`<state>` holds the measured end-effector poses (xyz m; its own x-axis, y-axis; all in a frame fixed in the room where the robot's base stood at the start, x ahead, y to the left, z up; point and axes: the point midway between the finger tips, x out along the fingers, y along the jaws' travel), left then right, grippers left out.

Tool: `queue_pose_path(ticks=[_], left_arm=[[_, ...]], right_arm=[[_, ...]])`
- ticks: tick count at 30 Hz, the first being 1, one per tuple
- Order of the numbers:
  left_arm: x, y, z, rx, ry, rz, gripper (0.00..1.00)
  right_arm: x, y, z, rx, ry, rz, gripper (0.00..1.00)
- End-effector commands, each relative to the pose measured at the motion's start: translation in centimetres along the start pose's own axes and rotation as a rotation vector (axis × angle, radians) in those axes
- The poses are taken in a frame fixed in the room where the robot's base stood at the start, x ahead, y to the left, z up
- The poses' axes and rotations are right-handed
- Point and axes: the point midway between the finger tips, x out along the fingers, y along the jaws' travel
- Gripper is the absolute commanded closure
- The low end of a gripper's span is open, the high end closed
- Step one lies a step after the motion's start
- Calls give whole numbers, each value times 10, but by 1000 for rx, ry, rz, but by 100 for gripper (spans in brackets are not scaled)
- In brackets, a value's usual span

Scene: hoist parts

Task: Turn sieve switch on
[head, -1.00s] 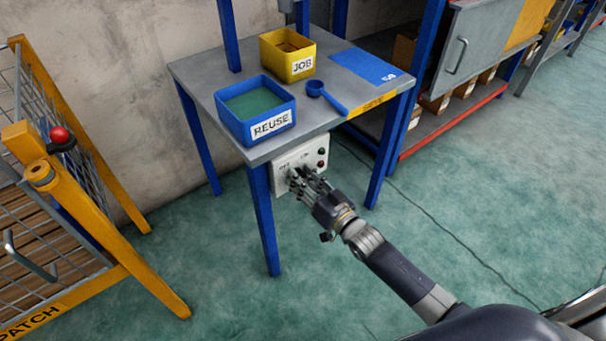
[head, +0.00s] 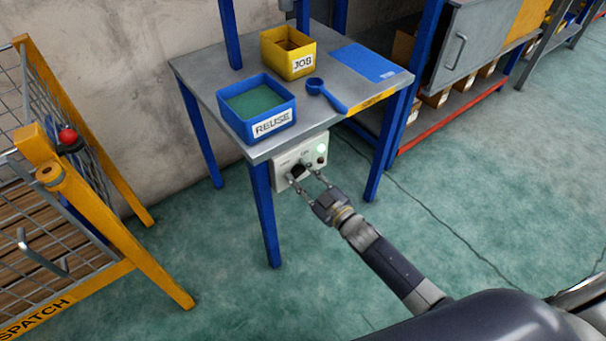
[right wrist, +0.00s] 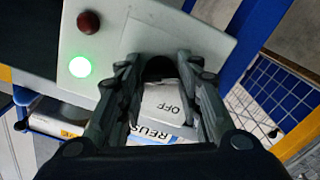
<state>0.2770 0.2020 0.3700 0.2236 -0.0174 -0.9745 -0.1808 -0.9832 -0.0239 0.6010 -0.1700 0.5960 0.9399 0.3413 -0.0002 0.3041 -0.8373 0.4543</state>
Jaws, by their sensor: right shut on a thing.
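The sieve switch box (head: 286,166) is a pale panel under the front edge of the sieve table (head: 200,75). Its black knob (head: 297,172) lies between the fingers of my right gripper (head: 305,177), which is shut on it. The green lamp (head: 320,149) on the box is lit. The right wrist view shows the lit lamp (right wrist: 80,67), a dark red button or lamp (right wrist: 89,22) and the OFF label (right wrist: 168,104). The knob (right wrist: 158,68) is partly hidden there, so its pointing direction is unclear. My left gripper is not in view.
On the table stand a blue REUSE bin (head: 257,119), a yellow JOB bin (head: 289,52), a blue scoop (head: 325,95) and a blue mat (head: 364,64). A yellow-framed cage (head: 110,245) stands at left. The floor around my right arm is clear.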

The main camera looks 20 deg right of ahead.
Motion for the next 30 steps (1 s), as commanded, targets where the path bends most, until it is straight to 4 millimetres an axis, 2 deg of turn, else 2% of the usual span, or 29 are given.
queue_pose_path(ticks=[6,20,21,24,30], left_arm=[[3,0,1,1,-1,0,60],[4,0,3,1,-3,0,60],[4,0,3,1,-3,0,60],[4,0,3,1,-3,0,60],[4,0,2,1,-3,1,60]], right_arm=[[0,0,0,-56,0,0,91],[0,0,0,-70,0,0,91],[0,0,0,-70,0,0,65],[0,0,0,-69,0,0,47],[0,0,0,-68,0,0,47]])
